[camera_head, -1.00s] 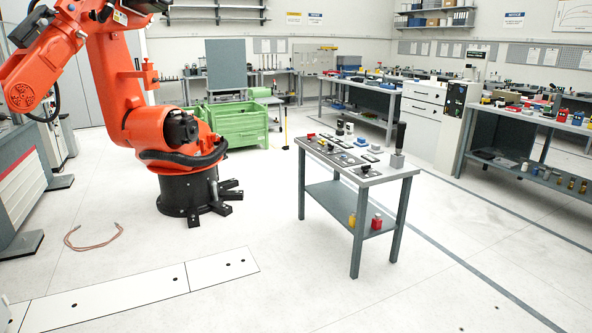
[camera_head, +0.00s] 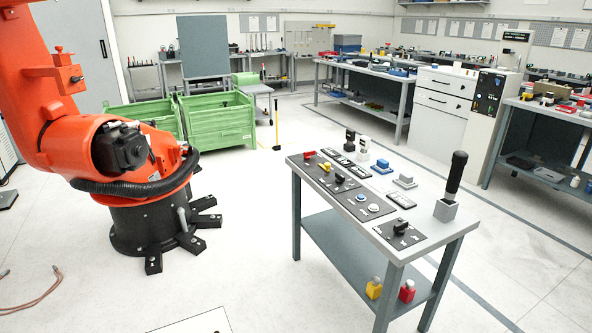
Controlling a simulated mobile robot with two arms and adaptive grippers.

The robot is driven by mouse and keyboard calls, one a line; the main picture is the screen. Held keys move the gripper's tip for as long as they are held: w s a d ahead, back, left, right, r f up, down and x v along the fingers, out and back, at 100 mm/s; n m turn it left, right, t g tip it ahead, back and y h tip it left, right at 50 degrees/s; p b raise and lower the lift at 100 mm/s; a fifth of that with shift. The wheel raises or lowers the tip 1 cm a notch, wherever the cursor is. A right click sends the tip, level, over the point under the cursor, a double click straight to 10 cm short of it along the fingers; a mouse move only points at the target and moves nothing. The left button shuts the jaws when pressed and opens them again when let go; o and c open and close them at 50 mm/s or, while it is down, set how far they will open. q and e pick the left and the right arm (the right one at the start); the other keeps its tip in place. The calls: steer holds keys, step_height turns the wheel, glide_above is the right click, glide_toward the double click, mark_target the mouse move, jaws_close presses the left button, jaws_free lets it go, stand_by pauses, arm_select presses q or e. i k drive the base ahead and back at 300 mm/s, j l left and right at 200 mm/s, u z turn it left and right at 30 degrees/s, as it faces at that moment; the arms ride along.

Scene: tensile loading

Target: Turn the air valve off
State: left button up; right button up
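A grey two-level table (camera_head: 452,230) stands right of centre. Along its left edge lie dark control panels. They carry a red handle (camera_head: 309,153), a yellow handle (camera_head: 325,166), a black knob (camera_head: 340,177), pale round buttons (camera_head: 374,208) and, at the near end, a black rotary knob (camera_head: 401,228). I cannot tell which of these is the air valve, and the labels are too small to read. A black upright lever (camera_head: 456,173) in a grey block stands at the near right corner. Neither of my grippers is in view.
A large orange robot arm (camera_head: 60,120) on a black base stands at left. Green crates (camera_head: 217,120) are behind it. A cable (camera_head: 30,300) lies on the floor at lower left. Yellow and red bottles (camera_head: 407,291) stand on the lower shelf. Floor between arm and table is clear.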

mark_target(307, 154)
steer(key=i+j+z, duration=0.1)
steer(key=i, duration=1)
